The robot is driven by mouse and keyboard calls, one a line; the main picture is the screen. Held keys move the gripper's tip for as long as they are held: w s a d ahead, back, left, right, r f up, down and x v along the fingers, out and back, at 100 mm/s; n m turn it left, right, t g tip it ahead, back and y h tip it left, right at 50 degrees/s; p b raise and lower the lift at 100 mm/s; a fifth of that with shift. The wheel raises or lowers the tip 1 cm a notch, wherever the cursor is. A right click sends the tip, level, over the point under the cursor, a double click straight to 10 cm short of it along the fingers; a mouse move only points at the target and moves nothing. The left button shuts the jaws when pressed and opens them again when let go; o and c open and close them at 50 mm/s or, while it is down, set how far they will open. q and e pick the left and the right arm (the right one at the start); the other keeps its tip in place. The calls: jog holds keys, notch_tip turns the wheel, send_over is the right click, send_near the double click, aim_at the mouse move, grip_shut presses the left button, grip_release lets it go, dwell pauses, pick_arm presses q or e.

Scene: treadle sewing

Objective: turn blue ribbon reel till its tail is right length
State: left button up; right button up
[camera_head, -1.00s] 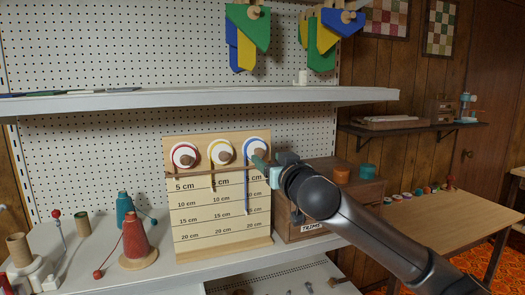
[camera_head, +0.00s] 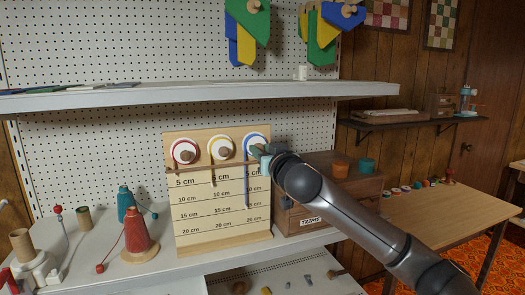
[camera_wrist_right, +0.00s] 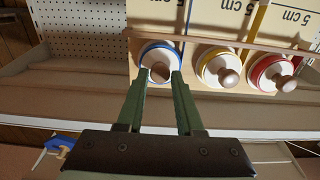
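The blue-rimmed reel (camera_head: 248,139) is the rightmost of three on a wooden measuring board (camera_head: 185,245). Its blue tail (camera_head: 247,185) hangs down past the 10 cm mark and ends around the 15 cm mark; the exact end is hard to read. My right gripper (camera_head: 259,150) is at this reel and covers part of its face. In the right wrist view, which is upside down, the reel's brown knob (camera_wrist_right: 160,72) sits between the two green fingertips (camera_wrist_right: 161,75). Narrow gaps seem to show beside the knob. My left gripper is out of view.
The red reel (camera_head: 185,151) and yellow reel (camera_head: 220,150) sit left of the blue one, close by. A wooden drawer box (camera_head: 300,217) stands right of the board, under my arm. A red thread cone (camera_head: 136,232) stands at left. A white shelf (camera_head: 190,97) runs above.

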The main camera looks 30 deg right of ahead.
grip_shut()
jog(key=shift+m+b, duration=0.95)
jog(key=shift+m, duration=0.65)
jog(key=shift+o, duration=2.3)
grip_release()
jog(key=shift+s, duration=0.1)
